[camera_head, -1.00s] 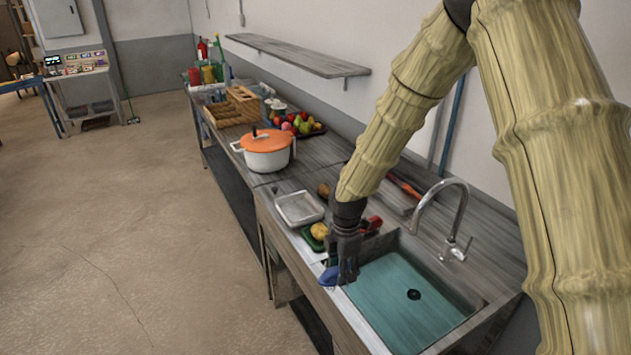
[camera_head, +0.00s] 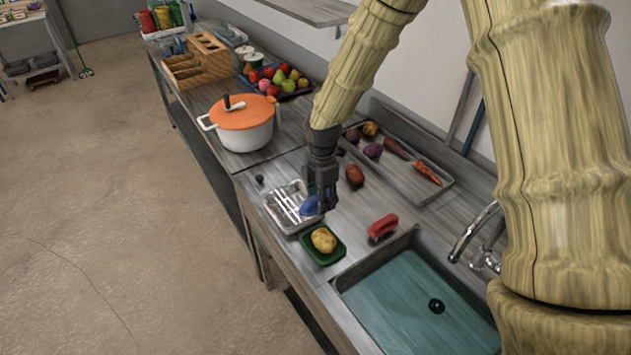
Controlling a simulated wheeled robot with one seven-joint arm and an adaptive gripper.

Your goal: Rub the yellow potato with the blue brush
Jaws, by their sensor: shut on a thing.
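The yellow potato (camera_head: 323,239) lies on a small green tray (camera_head: 309,252) at the counter's front edge, left of the sink. My gripper (camera_head: 320,206) points down above the counter behind the potato, near the right end of a silver metal tray (camera_head: 284,219). It is shut on the blue brush (camera_head: 309,206), which shows beside the fingers on their left. The brush is apart from the potato in the picture. The gripper hides part of the brush.
A red brush (camera_head: 383,226) lies by the sink (camera_head: 418,300). A reddish-brown potato (camera_head: 355,176) lies behind it. A vegetable tray (camera_head: 443,190) is by the wall. An orange-lidded pot (camera_head: 246,137) stands left, with a fruit tray (camera_head: 291,97) beyond. The faucet (camera_head: 478,233) rises at right.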

